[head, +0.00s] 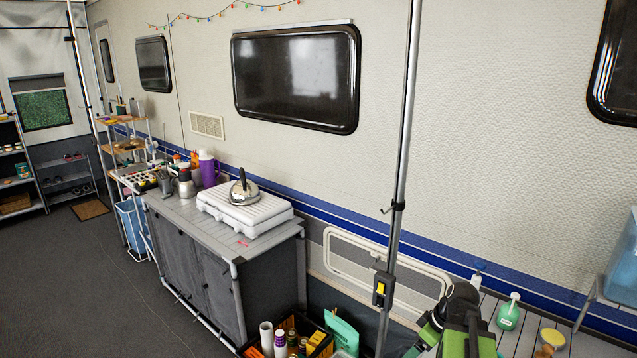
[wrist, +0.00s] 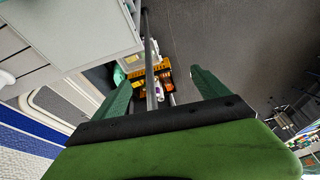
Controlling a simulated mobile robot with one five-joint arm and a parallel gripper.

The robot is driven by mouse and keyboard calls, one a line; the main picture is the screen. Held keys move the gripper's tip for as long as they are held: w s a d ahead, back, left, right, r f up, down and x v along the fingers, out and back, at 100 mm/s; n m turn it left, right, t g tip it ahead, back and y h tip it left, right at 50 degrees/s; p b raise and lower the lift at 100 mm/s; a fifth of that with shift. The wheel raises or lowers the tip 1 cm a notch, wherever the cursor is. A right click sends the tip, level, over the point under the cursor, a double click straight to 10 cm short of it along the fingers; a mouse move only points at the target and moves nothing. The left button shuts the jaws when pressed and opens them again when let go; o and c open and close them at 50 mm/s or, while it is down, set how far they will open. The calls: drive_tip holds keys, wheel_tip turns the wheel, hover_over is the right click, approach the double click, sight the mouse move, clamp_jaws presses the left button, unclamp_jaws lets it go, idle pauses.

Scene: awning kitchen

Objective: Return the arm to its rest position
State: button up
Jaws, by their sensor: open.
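My gripper (wrist: 162,98) shows in the wrist view with its two green fingers spread wide apart. It is open, and nothing is between the fingers close up. Beyond them are an upright metal pole (wrist: 150,60) and a box of groceries on the floor. In the head view, part of my green and black arm (head: 462,325) shows at the bottom right, in front of the slatted counter. The fingertips are hidden in the head view.
A metal pole (head: 400,150) stands just left of my arm. A green soap bottle (head: 508,312) and a yellow item (head: 551,340) stand on the slatted counter to the right. A grocery crate (head: 318,328) is on the floor. A grey cabinet (head: 215,290) carries a kettle (head: 243,190). Open floor lies left.

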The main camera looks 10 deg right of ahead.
drive_tip(key=w+a+f+m+g+h, duration=0.1)
drive_tip(key=a+m, duration=0.2)
drive_tip(key=a, duration=1)
drive_tip(key=w+a+f+m+g+h+b, duration=0.1)
drive_tip(key=a+f+m+g, duration=0.1)
drive_tip(key=a, duration=1.1)
drive_tip(key=shift+w+m, duration=0.15)
drive_tip(key=shift+m, duration=0.55)
drive_tip(key=shift+a, duration=0.15)
